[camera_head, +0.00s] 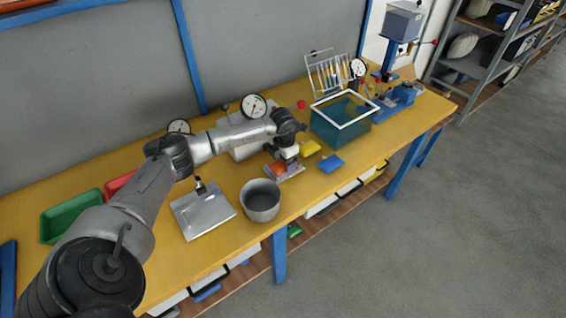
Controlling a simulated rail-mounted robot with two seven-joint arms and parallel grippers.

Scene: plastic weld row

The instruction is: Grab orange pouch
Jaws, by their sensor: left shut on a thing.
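The orange pouch (277,168) lies low over the yellow bench top, at the front of my left gripper (286,170). My left arm reaches in from the left across the bench, and the gripper points down. The jaws are shut on the orange pouch, and the gripper hides part of it. I cannot tell whether the pouch still touches the surface under it. My right gripper is not in view.
A yellow pouch (310,148) and a blue pouch (331,164) lie right of the gripper. A grey pot (260,203) and a metal plate (203,214) stand to the left. A teal tank with a white rim (325,130) is behind right. A green bin (72,218) sits far left.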

